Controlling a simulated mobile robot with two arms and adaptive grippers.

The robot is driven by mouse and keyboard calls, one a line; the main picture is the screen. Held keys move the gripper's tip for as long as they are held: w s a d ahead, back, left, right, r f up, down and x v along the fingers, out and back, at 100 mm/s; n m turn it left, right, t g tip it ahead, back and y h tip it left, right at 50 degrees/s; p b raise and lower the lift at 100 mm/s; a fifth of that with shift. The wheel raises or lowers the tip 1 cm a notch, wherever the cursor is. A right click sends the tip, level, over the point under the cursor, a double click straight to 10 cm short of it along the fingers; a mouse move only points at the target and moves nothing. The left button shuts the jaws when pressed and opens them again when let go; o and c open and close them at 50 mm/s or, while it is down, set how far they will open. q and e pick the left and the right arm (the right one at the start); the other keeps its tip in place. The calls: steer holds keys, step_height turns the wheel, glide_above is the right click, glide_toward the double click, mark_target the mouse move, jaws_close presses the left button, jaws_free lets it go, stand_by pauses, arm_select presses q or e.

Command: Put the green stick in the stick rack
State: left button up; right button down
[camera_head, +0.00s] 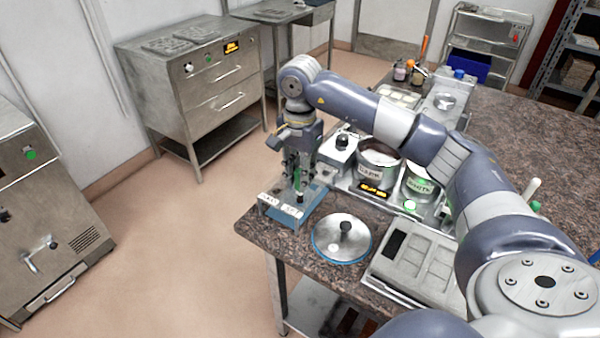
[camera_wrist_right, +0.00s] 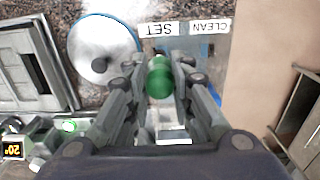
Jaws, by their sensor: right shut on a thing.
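The green stick (camera_head: 297,178) is upright between the fingers of my right gripper (camera_head: 298,172), which is shut on it. In the right wrist view the stick's rounded green end (camera_wrist_right: 159,77) shows between the two fingers of my right gripper (camera_wrist_right: 160,88). The blue stick rack (camera_head: 316,192) stands at the table's near left corner, with white labels on its front edge. The wrist view shows these labels as SET and CLEAN on the rack (camera_wrist_right: 190,45). The stick is over the rack; I cannot tell whether its lower end is inside it. My left gripper is not in view.
A round lidded plate (camera_head: 342,238) with a dark knob lies right of the rack. A grey compartment tray (camera_head: 415,265) is further right. Labelled round pots (camera_head: 378,165) stand behind. A steel cabinet (camera_head: 200,85) stands across the open floor.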

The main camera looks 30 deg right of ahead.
steer(key=shift+f+b, duration=1.75)
steer(key=shift+f, duration=0.7)
steer(key=c, duration=1.3)
jaws_free()
steer(key=o, duration=0.4)
steer(key=shift+r, duration=0.2)
steer(key=shift+r+p, duration=2.15)
steer(key=shift+r, duration=1.25)
